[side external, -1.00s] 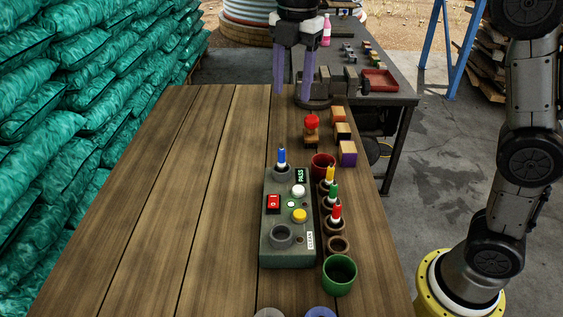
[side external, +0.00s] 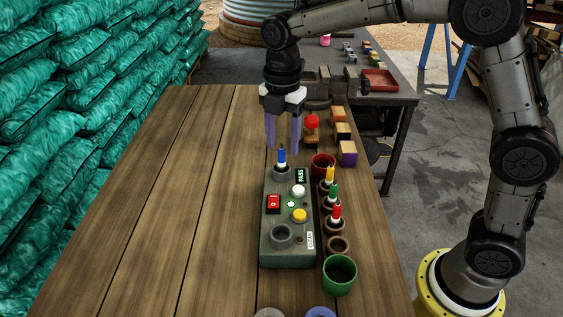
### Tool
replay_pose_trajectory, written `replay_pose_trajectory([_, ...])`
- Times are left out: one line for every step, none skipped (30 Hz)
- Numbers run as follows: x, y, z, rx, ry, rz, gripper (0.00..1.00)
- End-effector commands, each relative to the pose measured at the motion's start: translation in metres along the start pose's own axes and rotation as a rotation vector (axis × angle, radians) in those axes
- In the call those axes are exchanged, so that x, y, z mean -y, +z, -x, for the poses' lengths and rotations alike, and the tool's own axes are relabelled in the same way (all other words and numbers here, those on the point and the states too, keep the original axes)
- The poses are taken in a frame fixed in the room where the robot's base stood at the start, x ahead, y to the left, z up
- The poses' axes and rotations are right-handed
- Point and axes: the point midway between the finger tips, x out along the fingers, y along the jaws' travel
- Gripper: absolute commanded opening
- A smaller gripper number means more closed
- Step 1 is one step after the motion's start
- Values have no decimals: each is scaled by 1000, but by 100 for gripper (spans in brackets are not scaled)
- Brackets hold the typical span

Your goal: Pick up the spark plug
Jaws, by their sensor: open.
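Several plug-like pieces stand upright. A blue-and-white spark plug (side external: 281,157) sits in the far socket of a grey-green tester box (side external: 287,256). A yellow one (side external: 330,175), a green one (side external: 333,192) and a red one (side external: 336,214) stand in brown round holders along the box's right side. My gripper (side external: 283,148) points down with its two purple fingers apart and empty. In the picture its fingertips are just above the blue plug, one to each side; I cannot tell the exact height gap.
The box has a red switch (side external: 274,203), white and yellow buttons, a PASS display and an empty near socket (side external: 282,234). A dark red cup (side external: 322,165) and a green cup (side external: 339,275) stand beside it. Small blocks (side external: 342,132) lie farther back. The table's left side (side external: 150,200) is clear.

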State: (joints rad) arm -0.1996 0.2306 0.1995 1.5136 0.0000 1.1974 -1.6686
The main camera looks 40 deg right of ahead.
Motion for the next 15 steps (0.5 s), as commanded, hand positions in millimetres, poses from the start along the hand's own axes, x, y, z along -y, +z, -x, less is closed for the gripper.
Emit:
replay_pose_trajectory([-2,1,-9,0,-4,0,55])
replay_pose_trajectory([-2,1,-14,-1,-5,0,55])
replay_pose_trajectory([-2,1,-19,0,-5,0,55])
replay_pose_trajectory([-2,1,-23,0,-5,0,55])
replay_pose_trajectory([-2,1,-26,0,-4,0,55])
replay_pose_trajectory([-2,1,-29,0,-2,0,55])
replay_pose_trajectory([-2,1,-31,0,-2,0,55])
replay_pose_trajectory([-2,1,-32,0,-2,0,55])
replay_pose_trajectory([-2,1,-33,0,-1,0,55])
replay_pose_trajectory([-2,1,-33,0,-1,0,55])
replay_pose_trajectory([-3,1,-33,0,0,0,55])
replay_pose_trajectory([-3,1,-33,0,0,0,55])
replay_pose_trajectory([-3,1,-33,0,0,0,55])
replay_pose_trajectory([-3,1,-33,0,0,0,55])
replay_pose_trajectory([-3,1,-33,0,0,0,55])
